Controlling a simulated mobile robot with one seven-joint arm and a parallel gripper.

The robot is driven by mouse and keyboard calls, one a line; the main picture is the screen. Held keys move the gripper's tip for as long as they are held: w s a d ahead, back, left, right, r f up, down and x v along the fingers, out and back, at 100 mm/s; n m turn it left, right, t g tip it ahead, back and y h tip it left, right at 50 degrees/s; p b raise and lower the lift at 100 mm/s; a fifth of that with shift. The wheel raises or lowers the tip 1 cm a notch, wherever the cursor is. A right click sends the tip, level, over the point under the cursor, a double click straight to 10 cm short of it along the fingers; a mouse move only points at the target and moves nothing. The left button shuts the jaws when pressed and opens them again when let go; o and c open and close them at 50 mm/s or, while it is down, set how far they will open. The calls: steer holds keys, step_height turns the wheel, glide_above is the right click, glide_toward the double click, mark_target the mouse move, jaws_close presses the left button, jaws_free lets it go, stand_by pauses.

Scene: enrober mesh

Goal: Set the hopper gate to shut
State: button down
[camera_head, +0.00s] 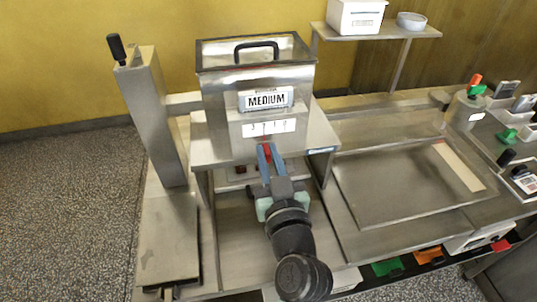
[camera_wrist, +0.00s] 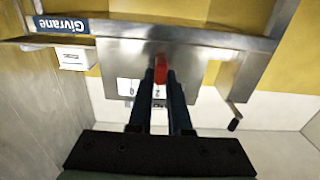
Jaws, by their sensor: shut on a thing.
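The hopper (camera_head: 255,90) is a steel box with a black handle on its lid and a "MEDIUM" label on its front. Below the label is a white numbered scale (camera_head: 269,128), which also shows in the wrist view (camera_wrist: 128,88). A red gate tab (camera_head: 267,152) sits just under the scale. In the wrist view the red tab (camera_wrist: 159,72) is between the tips of my two dark fingers. My gripper (camera_head: 265,160) is shut on the red tab, reaching up from the front. The fingers hide part of the scale and of the tab.
A steel column with a black-knobbed crank (camera_head: 116,48) stands left of the hopper. A flat steel tray (camera_head: 400,195) lies to the right. A shelf (camera_head: 378,33) with a white box is behind. Small tools and a canister (camera_head: 467,110) stand at far right.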

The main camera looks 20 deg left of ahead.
mark_target(287, 138)
stand_by(0.4)
steer(key=w+d+b, duration=0.2)
steer(key=d+b, duration=0.1)
steer(key=shift+d+f, duration=0.15)
steer(key=shift+w+d+r, duration=0.2)
steer(key=shift+d, duration=0.05)
steer(key=c, duration=0.8)
jaws_free()
steer(key=shift+c, duration=0.2)
